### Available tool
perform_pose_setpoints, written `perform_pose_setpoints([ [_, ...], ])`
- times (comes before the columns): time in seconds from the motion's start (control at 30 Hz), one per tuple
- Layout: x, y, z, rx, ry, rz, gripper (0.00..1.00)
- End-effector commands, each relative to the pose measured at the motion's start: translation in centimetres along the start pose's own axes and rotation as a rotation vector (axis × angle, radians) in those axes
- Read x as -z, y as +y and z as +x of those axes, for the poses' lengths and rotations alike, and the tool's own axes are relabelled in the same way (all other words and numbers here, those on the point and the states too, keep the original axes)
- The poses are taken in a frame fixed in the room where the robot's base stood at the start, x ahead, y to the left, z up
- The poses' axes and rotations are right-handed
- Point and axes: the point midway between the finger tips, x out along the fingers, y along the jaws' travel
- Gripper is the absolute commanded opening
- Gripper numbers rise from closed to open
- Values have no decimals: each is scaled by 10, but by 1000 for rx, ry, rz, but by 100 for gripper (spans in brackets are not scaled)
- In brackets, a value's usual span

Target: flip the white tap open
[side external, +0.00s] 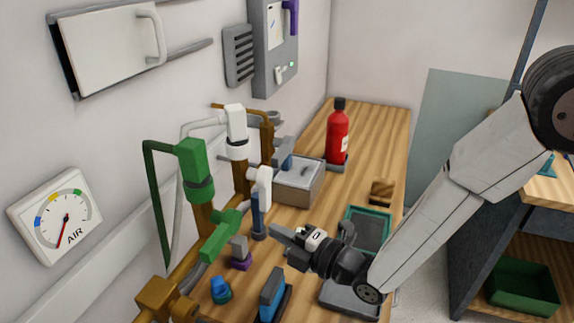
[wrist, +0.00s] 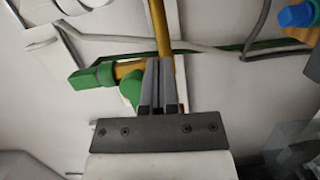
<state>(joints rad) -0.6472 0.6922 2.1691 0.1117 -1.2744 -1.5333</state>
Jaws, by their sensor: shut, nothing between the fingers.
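White tap parts show in the side external view: a white block (side external: 236,125) with a collar on a brass pipe, and a white upright piece (side external: 264,186) lower and to its right. I cannot tell for sure which of them is the tap's lever. My gripper (side external: 274,230) is shut and empty, pointing left, below and a little right of the white upright piece and apart from it. In the wrist view my shut fingers (wrist: 160,62) overlap a brass pipe in the picture. A white part (wrist: 86,4) is cut off at the top left edge.
A green lever (side external: 221,235) lies left of my gripper; it also shows in the wrist view (wrist: 92,78). A green block (side external: 194,168) with a bent tube stands behind. A blue-handled item (side external: 271,294) stands below my gripper. A red bottle (side external: 337,135) stands far back.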

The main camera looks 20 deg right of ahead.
Motion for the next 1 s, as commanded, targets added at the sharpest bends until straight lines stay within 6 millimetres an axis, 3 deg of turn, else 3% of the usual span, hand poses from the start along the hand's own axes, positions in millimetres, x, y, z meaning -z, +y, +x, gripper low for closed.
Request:
perform_pose_setpoints([
  [0.4,0,0,-46,1,1,0,0],
  [0.7,0,0,-53,0,1,0,0],
  [1.0,5,3,-45,-19,-50,-14,0],
])
